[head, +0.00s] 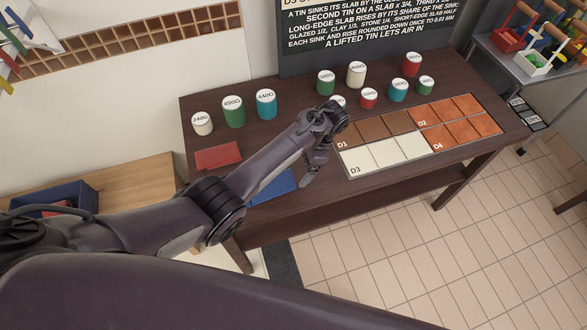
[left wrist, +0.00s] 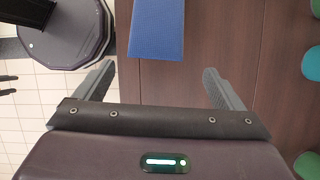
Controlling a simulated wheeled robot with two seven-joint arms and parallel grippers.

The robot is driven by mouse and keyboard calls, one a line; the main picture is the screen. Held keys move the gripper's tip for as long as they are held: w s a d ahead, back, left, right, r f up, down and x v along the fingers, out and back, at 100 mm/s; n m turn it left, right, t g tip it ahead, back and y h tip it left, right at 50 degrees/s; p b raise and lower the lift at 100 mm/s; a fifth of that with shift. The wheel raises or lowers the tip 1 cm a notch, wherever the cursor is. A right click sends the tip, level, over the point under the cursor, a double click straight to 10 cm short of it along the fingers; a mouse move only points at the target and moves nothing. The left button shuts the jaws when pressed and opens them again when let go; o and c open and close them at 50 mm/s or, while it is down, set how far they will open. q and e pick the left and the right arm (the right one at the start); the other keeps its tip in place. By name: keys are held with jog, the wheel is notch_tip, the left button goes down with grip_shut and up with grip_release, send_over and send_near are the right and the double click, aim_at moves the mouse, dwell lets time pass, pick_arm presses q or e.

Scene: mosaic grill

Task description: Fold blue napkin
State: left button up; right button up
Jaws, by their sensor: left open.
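The blue napkin (head: 273,187) lies flat on the dark wooden table near its front left edge, partly covered by my left arm in the head view. In the left wrist view the blue napkin (left wrist: 157,28) shows at the top, ahead of the fingers and between their lines. My left gripper (head: 308,183) is over the table just right of the napkin, apart from it. In the left wrist view the left gripper (left wrist: 157,80) has its fingers wide apart with nothing between them. My right gripper is not seen in the head view.
A red napkin (head: 218,155) lies behind the blue one. Several labelled tins, such as the green tin (head: 234,111), stand along the table (head: 300,213). A mosaic grid of white slabs (head: 385,153) and orange slabs (head: 462,130) fills the right part.

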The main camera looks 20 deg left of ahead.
aim_at(291, 178)
pick_arm(q)
jog(key=shift+s+a+f+b, duration=0.2)
jog(key=shift+s+f+b, duration=0.2)
jog(key=shift+f, duration=0.1)
jog(key=shift+s+a+f+b, duration=0.15)
jog(key=shift+s+f+b, duration=0.2)
jog(key=shift+f, duration=0.1)
jog(key=b+x, duration=0.1)
jog(key=x, duration=0.2)
jog(key=shift+b, duration=0.4)
jog(key=shift+w+a+f+b, duration=0.15)
jog(key=shift+f+b, duration=0.15)
jog(key=shift+f, duration=0.2)
jog(key=shift+s+a+f+b, duration=0.15)
jog(key=shift+f+b, duration=0.1)
jog(key=shift+f, duration=0.2)
jog(key=shift+a+r, duration=0.1)
jog(key=c, duration=1.4)
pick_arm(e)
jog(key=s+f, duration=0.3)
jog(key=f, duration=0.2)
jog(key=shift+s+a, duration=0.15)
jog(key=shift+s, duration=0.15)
